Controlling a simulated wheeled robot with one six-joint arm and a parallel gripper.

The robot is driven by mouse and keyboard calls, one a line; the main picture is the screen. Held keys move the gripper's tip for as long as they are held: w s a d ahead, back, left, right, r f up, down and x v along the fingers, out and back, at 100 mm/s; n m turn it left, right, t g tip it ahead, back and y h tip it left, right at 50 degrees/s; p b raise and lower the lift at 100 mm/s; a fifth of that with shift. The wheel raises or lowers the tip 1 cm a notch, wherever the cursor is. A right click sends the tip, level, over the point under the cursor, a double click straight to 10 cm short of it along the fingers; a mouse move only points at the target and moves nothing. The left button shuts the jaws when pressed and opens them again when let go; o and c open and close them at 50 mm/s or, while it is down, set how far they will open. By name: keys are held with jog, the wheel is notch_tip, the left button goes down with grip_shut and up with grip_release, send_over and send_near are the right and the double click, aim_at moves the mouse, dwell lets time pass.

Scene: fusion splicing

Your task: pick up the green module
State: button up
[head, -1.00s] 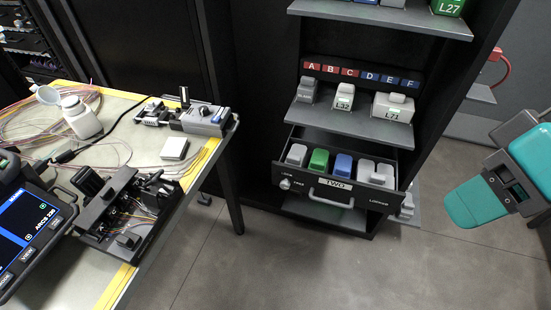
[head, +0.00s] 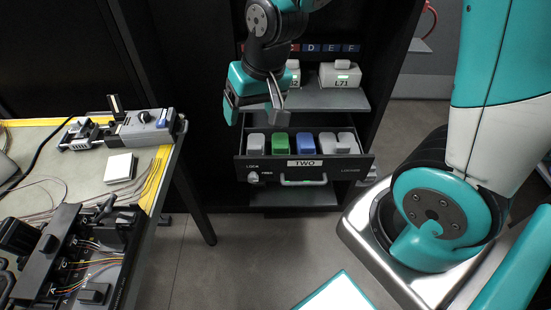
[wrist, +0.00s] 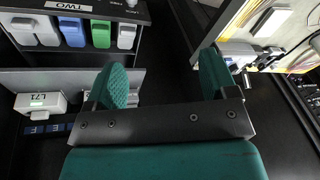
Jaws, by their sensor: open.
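The green module (head: 280,145) sits in the open drawer marked TWO (head: 270,172), between a grey module (head: 256,144) and a blue module (head: 304,144). In the wrist view the green module (wrist: 101,34) is at the upper left, beyond the fingers. The green module is apart from the fingers.
Two more grey modules (head: 338,143) stand at the drawer's right. A shelf with a grey L71 module (head: 341,74) is above and behind it. A worktable (head: 150,190) with splicing gear stands at the left. The floor (head: 235,265) before the drawer is clear.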

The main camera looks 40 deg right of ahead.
aim_at(281, 150)
jog(key=w+d+f+m+h+b, duration=0.1)
jog(key=w+d+f+m, duration=0.1)
jog(key=d+f, duration=0.3)
jog(key=w+d+f+m+h+b, duration=0.1)
jog(key=w+d+f, duration=0.4)
jog(key=f, duration=0.9)
jog(key=w+d+f+m+t+h+b, duration=0.1)
jog(key=w+d+f+m+h+b, duration=0.1)
jog(key=d+f, duration=0.3)
jog(key=shift+w+d+f+m+b, duration=0.1)
jog(key=shift+w+f+b, duration=0.2)
jog(key=shift+f, duration=0.45)
jog(key=shift+w+f+m+b, duration=0.15)
jog(key=shift+w+f, duration=0.1)
jog(key=shift+f, duration=0.5)
jog(key=shift+w+d+f+m+b, duration=0.1)
jog(key=shift+w+f+b, duration=0.2)
jog(key=shift+f, duration=0.45)
jog(key=shift+w+x, duration=0.15)
jog(key=shift+x, duration=1.35)
jog(key=shift+w+x, duration=0.1)
jog(key=shift+x, duration=1.45)
jog(key=shift+r, duration=0.1)
jog(key=shift+c, duration=0.4)
jog(key=c, duration=0.7)
